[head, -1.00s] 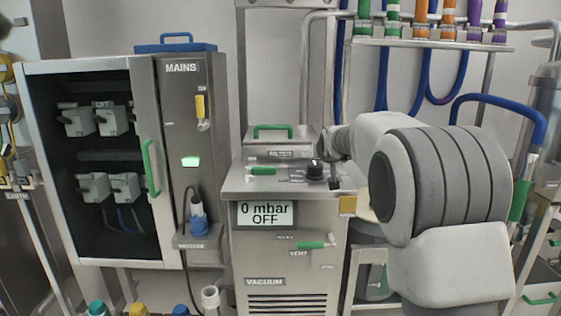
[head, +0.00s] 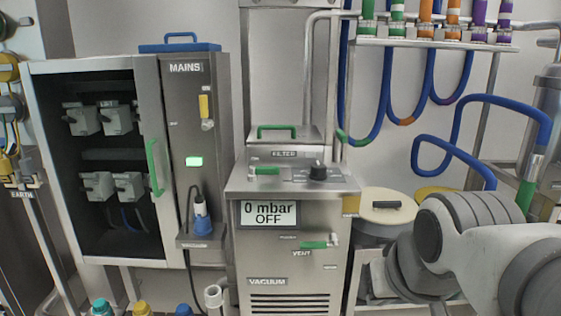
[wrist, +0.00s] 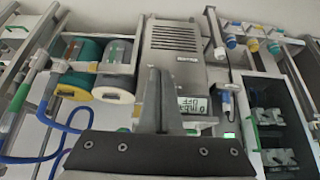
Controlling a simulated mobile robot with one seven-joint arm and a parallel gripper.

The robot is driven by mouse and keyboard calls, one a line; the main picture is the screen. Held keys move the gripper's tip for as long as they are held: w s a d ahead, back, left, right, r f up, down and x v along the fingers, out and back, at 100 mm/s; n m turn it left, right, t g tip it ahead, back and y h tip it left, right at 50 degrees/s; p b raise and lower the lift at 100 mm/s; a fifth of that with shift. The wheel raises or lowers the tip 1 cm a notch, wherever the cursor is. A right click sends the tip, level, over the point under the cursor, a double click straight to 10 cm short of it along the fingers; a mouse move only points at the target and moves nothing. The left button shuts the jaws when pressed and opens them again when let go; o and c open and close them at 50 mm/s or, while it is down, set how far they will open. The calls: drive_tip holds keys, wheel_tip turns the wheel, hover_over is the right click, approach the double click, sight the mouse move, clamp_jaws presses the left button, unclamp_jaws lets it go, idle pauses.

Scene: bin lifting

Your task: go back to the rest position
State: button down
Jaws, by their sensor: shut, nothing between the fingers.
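My gripper (wrist: 157,100) shows in the wrist view, its fingers together with nothing between them. In the head view only my grey and white arm links show at the lower right, and the gripper is out of sight. The vacuum unit (head: 292,222) stands in the middle of the head view, its display reading 0 mbar OFF. The vacuum unit also appears upside down in the wrist view (wrist: 183,65), behind the fingers.
The mains cabinet (head: 183,100) stands at left with its green lamp lit. A lidded round bin (head: 388,207) stands right of the vacuum unit, close to my arm. Blue hoses (head: 440,150) hang at the right below a rack. Several coloured caps line the bottom left edge.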

drive_tip(key=s+f, duration=0.3)
drive_tip(key=s, duration=0.3)
wheel_tip(320, 180, up, 28)
drive_tip(key=p, duration=2.8)
drive_tip(key=shift+w+g, duration=0.4)
drive_tip(key=shift+w, duration=0.05)
